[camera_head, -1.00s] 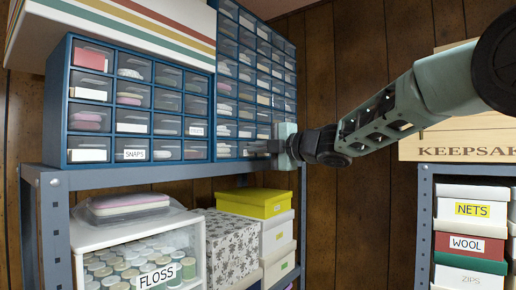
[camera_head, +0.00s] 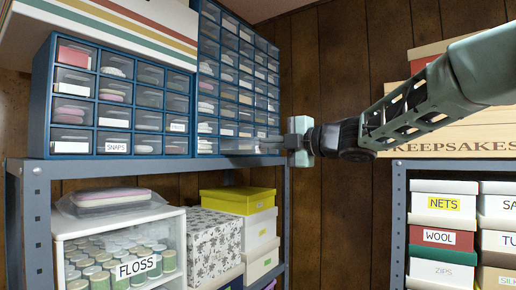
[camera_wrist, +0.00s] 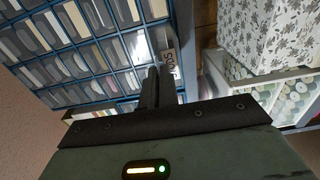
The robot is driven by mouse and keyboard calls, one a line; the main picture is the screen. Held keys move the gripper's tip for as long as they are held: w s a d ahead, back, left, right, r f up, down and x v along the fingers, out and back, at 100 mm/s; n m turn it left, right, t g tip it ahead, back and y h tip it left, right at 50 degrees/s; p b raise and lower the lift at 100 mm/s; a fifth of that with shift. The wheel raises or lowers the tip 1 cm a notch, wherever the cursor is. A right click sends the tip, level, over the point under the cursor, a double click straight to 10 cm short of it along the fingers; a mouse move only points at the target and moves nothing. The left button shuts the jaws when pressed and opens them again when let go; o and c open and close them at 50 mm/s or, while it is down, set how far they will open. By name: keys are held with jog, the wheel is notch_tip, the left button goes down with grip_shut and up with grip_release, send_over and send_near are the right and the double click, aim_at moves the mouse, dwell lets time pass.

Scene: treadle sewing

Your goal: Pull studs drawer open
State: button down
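The studs drawer (camera_head: 238,146) is in the bottom row of the taller blue drawer cabinet (camera_head: 194,70). It looks drawn out of the cabinet as a clear, long shape towards my gripper. In the wrist view its label (camera_wrist: 170,64), seen at a steep tilt, reads like "STUDS", beside the clear drawer body (camera_wrist: 140,46). My gripper (camera_head: 268,145) is at the drawer's front. In the wrist view my gripper's dark fingers (camera_wrist: 152,84) are close together at the front beside the label. They appear shut on its pull, which they hide.
A shorter blue cabinet (camera_head: 120,65) with a SNAPS drawer stands left on the metal shelf (camera_head: 100,166). Below are a FLOSS box (camera_head: 175,222), a floral box (camera_head: 213,238) and a yellow-lidded box (camera_head: 238,194). A second shelf (camera_head: 399,215) with labelled boxes stands right. Bare wall lies between.

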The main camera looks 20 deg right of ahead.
jog(key=shift+s+d, duration=0.35)
jog(key=shift+s, duration=0.1)
jog(key=c, duration=1.6)
grip_release()
jog(key=shift+c, duration=0.2)
jog(key=shift+s, duration=0.1)
jog(key=b+v, duration=0.5)
jog(key=v, duration=1.2)
jog(key=shift+b, duration=0.3)
jog(key=shift+d, duration=0.1)
